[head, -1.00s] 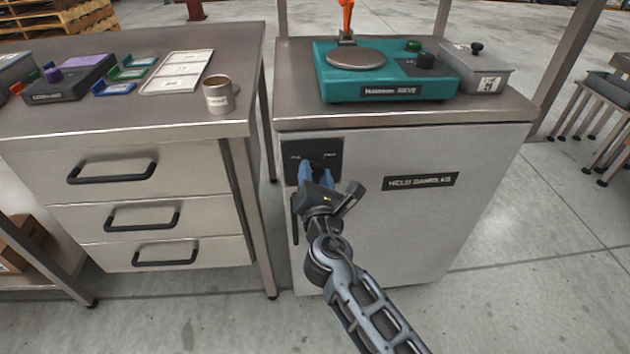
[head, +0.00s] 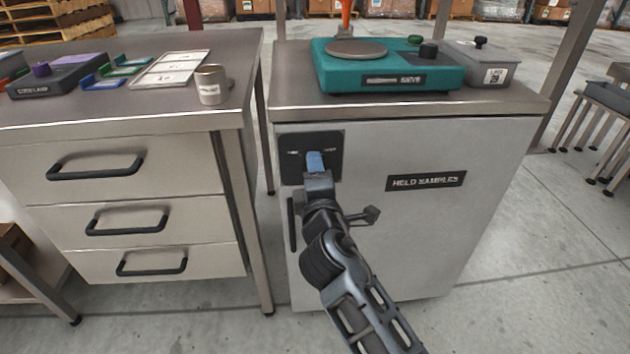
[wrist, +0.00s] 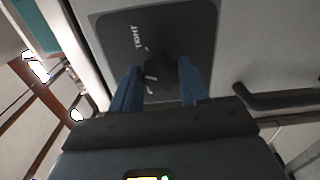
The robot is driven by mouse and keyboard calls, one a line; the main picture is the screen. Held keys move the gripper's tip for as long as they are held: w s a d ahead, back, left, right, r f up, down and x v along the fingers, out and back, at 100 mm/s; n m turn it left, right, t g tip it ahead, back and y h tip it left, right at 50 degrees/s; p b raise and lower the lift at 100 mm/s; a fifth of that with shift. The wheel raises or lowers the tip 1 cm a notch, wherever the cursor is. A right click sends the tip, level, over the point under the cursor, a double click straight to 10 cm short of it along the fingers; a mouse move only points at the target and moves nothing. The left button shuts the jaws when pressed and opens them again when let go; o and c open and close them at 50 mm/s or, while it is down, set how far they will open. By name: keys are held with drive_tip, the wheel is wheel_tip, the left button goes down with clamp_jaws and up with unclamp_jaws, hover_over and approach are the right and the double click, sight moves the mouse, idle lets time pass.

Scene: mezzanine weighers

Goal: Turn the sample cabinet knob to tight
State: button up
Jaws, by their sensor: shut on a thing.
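The sample cabinet (head: 430,235) is a grey cabinet with a black label reading HELD SAMPLES. Its knob sits on a dark plate (head: 332,143) at the upper left of the front. The black knob (wrist: 161,76) shows in the wrist view between the two blue fingers. My gripper (head: 315,158) is shut on the knob and hides it in the head view. In the wrist view my gripper (wrist: 159,80) appears turned relative to the plate. The word TIGHT (wrist: 136,36) reads sideways on the plate; the other wording is not legible.
A black cabinet handle (head: 291,224) is just below the plate. A teal scale (head: 390,78) and a grey box (head: 482,62) stand on the cabinet top. To the left is a bench (head: 125,115) with drawers and a mug (head: 211,85). Open floor lies to the right.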

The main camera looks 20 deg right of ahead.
drive_tip(key=shift+f+m+b, duration=0.15)
drive_tip(key=shift+m+b, duration=1.2)
drive_tip(key=shift+m, duration=0.5)
drive_tip(key=shift+f+m+b, duration=0.1)
drive_tip(key=shift+m+b, duration=1.2)
drive_tip(key=shift+m, duration=0.55)
drive_tip(key=o, duration=1.1)
drive_tip(key=shift+c, duration=0.2)
drive_tip(key=shift+r, duration=0.1)
drive_tip(key=v, duration=0.7)
drive_tip(key=shift+s+p, duration=0.35)
drive_tip(key=shift+a, duration=0.1)
